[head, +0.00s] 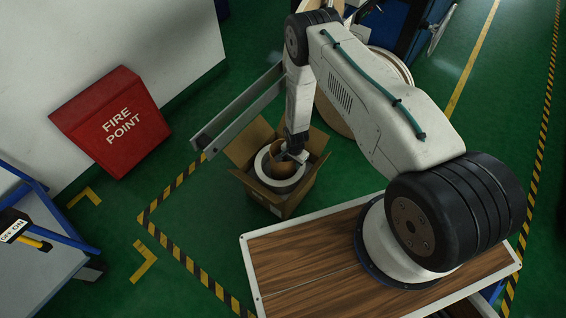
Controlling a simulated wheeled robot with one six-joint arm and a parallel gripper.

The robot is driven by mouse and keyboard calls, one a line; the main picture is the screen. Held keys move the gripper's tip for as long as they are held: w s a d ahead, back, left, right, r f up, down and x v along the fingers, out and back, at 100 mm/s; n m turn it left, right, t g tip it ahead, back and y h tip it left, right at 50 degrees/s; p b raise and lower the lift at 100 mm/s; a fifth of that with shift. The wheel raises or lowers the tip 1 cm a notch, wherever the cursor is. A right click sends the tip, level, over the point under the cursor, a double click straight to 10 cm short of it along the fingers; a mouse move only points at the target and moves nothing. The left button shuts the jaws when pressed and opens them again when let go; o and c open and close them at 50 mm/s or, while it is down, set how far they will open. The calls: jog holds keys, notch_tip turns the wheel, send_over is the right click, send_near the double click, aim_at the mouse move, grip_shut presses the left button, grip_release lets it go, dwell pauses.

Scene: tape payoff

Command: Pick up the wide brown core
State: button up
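A brown core (279,156) shows inside an open cardboard box (293,205), beside or within a pale grey-white ring (264,171). I cannot tell whether it stands inside the ring or behind it. My gripper (298,157) reaches down from above into the box, at the right side of the brown core. The gripper is small and partly hidden by its own wrist, so I cannot tell whether its fingers are apart, or touch or hold the core. The lower part of the core is hidden.
The box's open flaps (248,143) spread outward around my gripper. A grey metal beam (240,108) is close to the left of my arm. A large pale reel (335,112) stands behind the box. A red fire point cabinet (112,122) is at left. Green floor left of the box is clear.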

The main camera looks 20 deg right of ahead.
jog(key=shift+f, duration=0.7)
grip_shut()
dwell(0.9)
